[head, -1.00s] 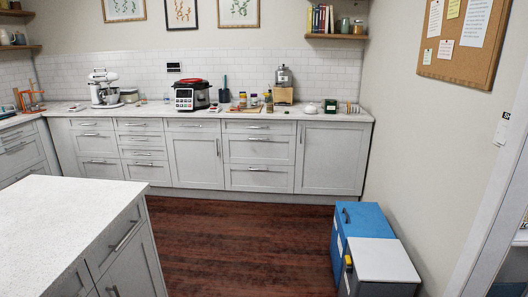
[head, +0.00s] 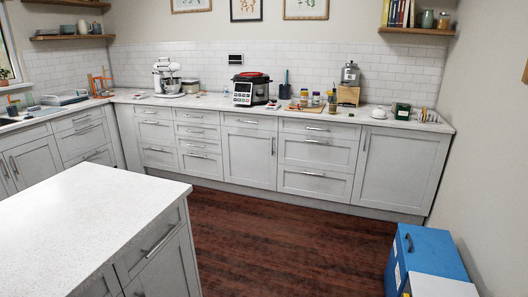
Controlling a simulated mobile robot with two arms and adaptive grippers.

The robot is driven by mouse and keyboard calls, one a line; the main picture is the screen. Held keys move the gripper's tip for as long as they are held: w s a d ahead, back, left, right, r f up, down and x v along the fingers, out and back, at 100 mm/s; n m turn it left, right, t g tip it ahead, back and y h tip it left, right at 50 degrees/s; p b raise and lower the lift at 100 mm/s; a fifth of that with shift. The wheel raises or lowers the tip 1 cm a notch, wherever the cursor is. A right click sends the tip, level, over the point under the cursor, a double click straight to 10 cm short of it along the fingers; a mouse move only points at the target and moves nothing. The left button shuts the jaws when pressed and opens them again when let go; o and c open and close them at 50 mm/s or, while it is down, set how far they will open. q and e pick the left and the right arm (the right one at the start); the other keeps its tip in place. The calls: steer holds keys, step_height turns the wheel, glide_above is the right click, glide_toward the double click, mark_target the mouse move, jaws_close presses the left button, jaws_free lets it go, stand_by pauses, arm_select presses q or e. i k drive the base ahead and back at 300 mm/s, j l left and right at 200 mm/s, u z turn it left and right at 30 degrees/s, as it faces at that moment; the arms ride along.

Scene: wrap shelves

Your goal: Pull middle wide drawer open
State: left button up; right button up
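White drawer fronts with metal bar handles run along the back counter. A wide stack right of centre has a top drawer (head: 317,130), a middle wide drawer (head: 317,151) and a bottom drawer (head: 314,183), all shut. Another stack (head: 156,137) stands further left, with a narrower stack (head: 198,145) beside it, also shut. Neither of my grippers shows in the head view.
A white island counter (head: 90,225) fills the lower left. A blue and white box (head: 425,255) stands on the floor at the lower right. The dark wood floor (head: 270,245) between them is clear. A pressure cooker (head: 251,90) and jars stand on the back counter.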

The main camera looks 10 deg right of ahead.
mark_target(335, 154)
steer(key=i+l+z, duration=0.4)
steer(key=i, duration=0.35)
steer(key=i+z, duration=0.45)
steer(key=i, duration=0.3)
